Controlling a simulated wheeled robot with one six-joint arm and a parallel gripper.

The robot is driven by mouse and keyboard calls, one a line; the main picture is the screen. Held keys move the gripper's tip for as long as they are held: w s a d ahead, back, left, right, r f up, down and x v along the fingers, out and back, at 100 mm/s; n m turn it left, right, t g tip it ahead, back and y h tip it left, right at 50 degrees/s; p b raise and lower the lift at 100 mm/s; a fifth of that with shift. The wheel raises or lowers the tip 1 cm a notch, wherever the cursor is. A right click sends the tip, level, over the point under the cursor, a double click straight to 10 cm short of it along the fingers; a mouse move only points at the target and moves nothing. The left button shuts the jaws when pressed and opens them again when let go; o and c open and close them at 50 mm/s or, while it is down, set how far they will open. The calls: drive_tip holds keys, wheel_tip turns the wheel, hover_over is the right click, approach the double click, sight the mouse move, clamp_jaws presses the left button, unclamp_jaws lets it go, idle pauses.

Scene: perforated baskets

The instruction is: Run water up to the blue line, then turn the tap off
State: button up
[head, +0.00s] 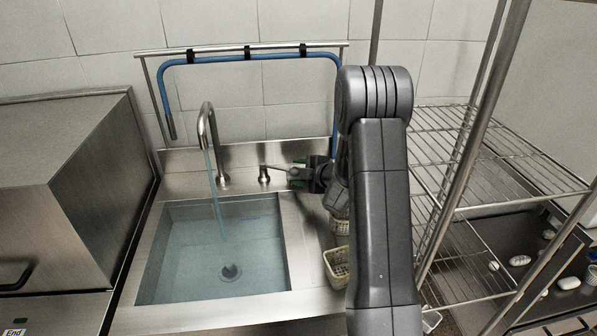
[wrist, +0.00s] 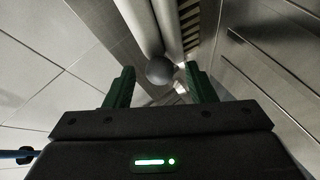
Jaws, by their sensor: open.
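The steel sink basin (head: 160,272) is left of my arm, with bluish water (head: 205,262) in it and a dark drain at the bottom. The curved spout (head: 206,122) stands behind the basin, and a thin stream (head: 214,195) falls from it. The tap handle (head: 264,177) stands on the ledge right of the spout. My gripper (head: 294,173) is open just right of the handle. In the wrist view my gripper (wrist: 160,84) has its green fingers apart, with a round grey knob (wrist: 160,68) seen between them.
A blue hose (head: 250,57) hangs on a rail above the sink. A steel box-shaped machine (head: 65,180) stands at the left. A wire shelf rack (head: 480,165) is at the right. A small perforated basket (head: 338,265) sits beside the sink, partly behind my arm.

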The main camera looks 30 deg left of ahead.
drive_tip(key=shift+a+f, duration=0.15)
drive_tip(key=shift+a, duration=0.15)
clamp_jaws()
drive_tip(key=shift+s+f+t+b, duration=0.15)
drive_tip(key=shift+s+t+b, duration=0.2)
drive_tip(key=shift+b, duration=0.9)
drive_tip(key=m+t+b, duration=0.1)
drive_tip(key=b, duration=0.2)
drive_tip(key=s+m+t+h+b, duration=0.1)
drive_tip(key=b, duration=0.2)
drive_tip(key=s+m+t+b, duration=0.1)
drive_tip(key=b, duration=0.2)
drive_tip(key=shift+s+r+h, duration=0.25)
drive_tip(key=shift+h, duration=0.05)
unclamp_jaws()
drive_tip(key=shift+s, duration=0.1)
